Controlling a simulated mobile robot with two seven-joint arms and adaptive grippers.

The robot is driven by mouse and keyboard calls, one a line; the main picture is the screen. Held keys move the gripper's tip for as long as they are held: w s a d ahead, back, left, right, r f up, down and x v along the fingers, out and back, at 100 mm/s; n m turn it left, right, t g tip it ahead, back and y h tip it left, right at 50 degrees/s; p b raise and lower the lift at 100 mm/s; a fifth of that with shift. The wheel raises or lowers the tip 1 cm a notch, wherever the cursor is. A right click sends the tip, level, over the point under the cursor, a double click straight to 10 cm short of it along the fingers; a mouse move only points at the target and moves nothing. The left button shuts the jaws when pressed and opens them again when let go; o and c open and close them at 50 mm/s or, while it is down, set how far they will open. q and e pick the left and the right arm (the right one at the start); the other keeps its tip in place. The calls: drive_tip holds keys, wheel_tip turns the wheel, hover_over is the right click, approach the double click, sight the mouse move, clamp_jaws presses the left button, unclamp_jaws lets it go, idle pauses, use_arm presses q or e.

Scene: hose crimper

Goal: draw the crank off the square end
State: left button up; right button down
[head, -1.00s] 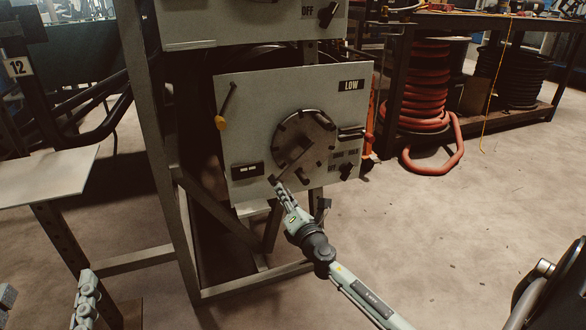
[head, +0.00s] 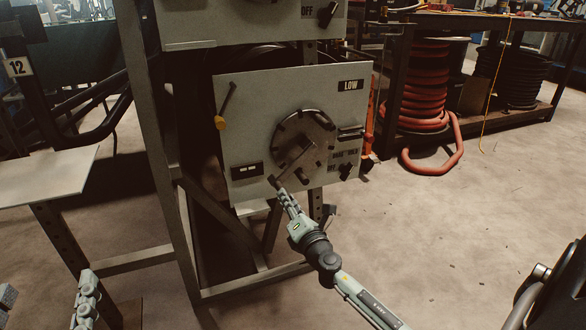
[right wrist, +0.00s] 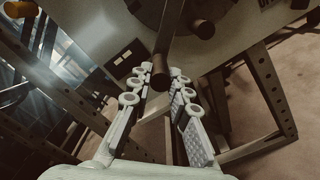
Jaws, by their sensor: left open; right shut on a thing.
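The crank (head: 296,163) is a thin dark bar slanting down-left across the round dark disc (head: 303,139) on the grey "LOW" panel (head: 260,92). Its handle (head: 275,182) is at the lower left end. My right gripper (head: 281,190) is shut on this handle from below. In the right wrist view, the dark handle (right wrist: 160,76) is between the fingers of my right gripper (right wrist: 154,84), pointing toward the camera. The square end cannot be made out, so I cannot tell how far the crank sits on it. My left gripper (head: 86,287) is open and empty at the bottom left.
A steel frame post (head: 160,130) stands left of the panel. The floor (head: 420,230) to the right is clear; a red hose coil (head: 424,90) stands behind.

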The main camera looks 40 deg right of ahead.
drive_tip(key=shift+s+a+f, duration=0.1)
drive_tip(key=shift+s+f, duration=0.45)
drive_tip(key=shift+f, duration=0.05)
drive_tip(key=shift+s+a+g, duration=0.25)
drive_tip(key=shift+s+g, duration=0.05)
drive_tip(key=shift+s, duration=0.75)
drive_tip(key=shift+s+r, duration=0.25)
drive_tip(key=shift+s, duration=0.1)
drive_tip(key=c, duration=2.3)
unclamp_jaws()
drive_tip(key=o, duration=0.5)
drive_tip(key=shift+w+r, duration=0.1)
drive_tip(key=v, duration=1.2)
drive_tip(key=shift+a, duration=0.1)
